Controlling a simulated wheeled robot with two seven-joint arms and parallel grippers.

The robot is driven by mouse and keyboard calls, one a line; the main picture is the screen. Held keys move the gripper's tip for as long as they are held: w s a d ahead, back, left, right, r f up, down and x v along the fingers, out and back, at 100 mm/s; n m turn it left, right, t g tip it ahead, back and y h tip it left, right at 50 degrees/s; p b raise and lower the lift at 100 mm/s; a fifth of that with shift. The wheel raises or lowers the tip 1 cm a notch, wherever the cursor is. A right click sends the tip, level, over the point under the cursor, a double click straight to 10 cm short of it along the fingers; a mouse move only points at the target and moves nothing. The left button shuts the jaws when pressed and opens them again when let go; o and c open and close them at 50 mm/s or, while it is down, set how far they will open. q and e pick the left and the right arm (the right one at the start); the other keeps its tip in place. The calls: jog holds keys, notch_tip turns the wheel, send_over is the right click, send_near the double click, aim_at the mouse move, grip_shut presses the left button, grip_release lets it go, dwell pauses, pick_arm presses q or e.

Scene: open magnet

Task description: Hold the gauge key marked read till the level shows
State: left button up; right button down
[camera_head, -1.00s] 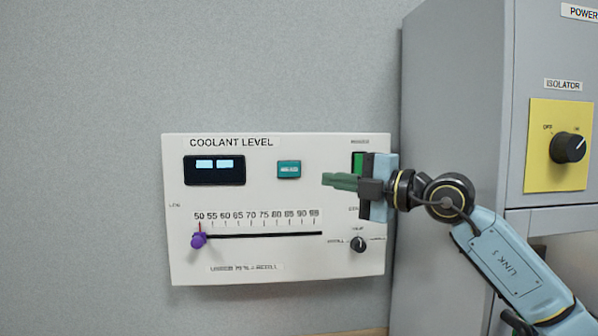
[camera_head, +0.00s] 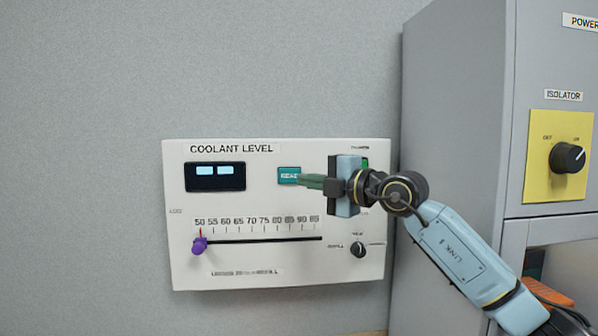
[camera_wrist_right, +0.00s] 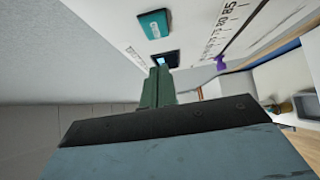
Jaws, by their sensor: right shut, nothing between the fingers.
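The teal READ key (camera_head: 289,174) is on the white coolant level panel (camera_head: 250,265), right of the dark display. The display (camera_head: 214,184) shows two lit pale-blue blocks and no readable number. My right gripper (camera_head: 302,180) is shut and empty, its green fingertips at the key's lower right edge in the head view. I cannot tell there whether they touch it. In the right wrist view the key (camera_wrist_right: 154,24) lies beyond the fingertips (camera_wrist_right: 158,72), with a visible offset from them. My left gripper is not in view.
A purple slider knob (camera_head: 199,244) sits at the 50 end of the scale. A small black knob (camera_head: 358,249) is at the panel's lower right. A grey cabinet (camera_head: 455,110) with a yellow isolator plate (camera_head: 540,180) stands close on the right.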

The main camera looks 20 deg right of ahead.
aim_at(285, 175)
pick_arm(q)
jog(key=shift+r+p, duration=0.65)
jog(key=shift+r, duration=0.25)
pick_arm(e)
jog(key=shift+w, duration=2.9)
